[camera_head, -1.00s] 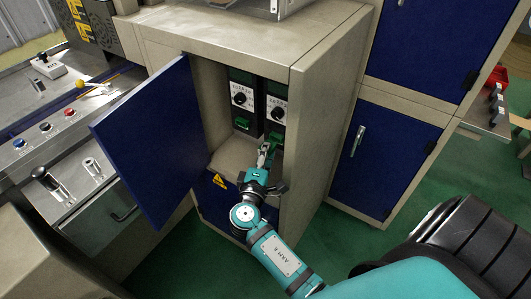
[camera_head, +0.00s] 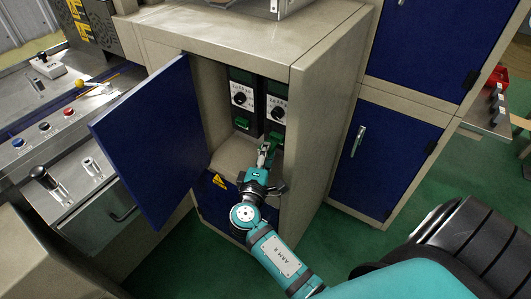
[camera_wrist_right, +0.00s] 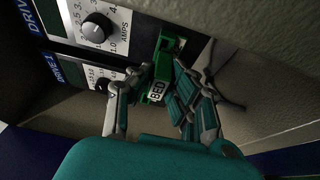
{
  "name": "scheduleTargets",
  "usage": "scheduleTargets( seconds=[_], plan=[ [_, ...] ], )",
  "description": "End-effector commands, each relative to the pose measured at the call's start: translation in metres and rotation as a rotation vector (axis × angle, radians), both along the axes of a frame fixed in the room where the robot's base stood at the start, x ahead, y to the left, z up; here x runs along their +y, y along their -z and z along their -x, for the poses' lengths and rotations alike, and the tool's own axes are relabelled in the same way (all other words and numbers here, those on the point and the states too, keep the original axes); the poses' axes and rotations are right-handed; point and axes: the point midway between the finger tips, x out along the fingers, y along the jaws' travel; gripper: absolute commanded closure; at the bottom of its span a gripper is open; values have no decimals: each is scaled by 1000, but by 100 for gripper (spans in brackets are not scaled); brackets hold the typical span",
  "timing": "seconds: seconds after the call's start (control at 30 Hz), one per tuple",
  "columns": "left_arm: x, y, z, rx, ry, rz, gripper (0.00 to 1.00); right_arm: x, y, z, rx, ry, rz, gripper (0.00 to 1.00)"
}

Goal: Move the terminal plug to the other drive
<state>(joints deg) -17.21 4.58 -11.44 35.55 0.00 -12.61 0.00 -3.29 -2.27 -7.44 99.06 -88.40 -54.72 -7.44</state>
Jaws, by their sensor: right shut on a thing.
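Two dark drives stand side by side inside the open cabinet: the left drive (camera_head: 242,97), marked DRIVE 1 in the right wrist view (camera_wrist_right: 72,72), and the right drive (camera_head: 278,105). A green terminal part (camera_head: 242,123) shows at the bottom of the left drive. My right gripper (camera_head: 266,149) is at the lower front of the right drive. In the right wrist view its fingers (camera_wrist_right: 161,78) are shut on the green terminal plug (camera_wrist_right: 158,87), which has a white label reading BED. I cannot tell whether the plug is seated. My left gripper is not in view.
The blue cabinet door (camera_head: 150,145) stands open on the left. The cabinet's right wall (camera_head: 315,130) is close beside my right gripper. Thin dark cables (camera_wrist_right: 225,90) run beside the plug. A control panel (camera_head: 55,140) lies at the far left.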

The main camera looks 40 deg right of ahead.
Motion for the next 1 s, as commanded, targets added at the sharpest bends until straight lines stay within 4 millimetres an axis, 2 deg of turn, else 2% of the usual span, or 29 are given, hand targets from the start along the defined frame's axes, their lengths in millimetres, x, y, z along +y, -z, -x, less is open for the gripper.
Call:
scheduleTargets(
  seconds=[1.0],
  plan=[
    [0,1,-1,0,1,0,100,-22,0,-9,-1,0,1,100]
  ],
)
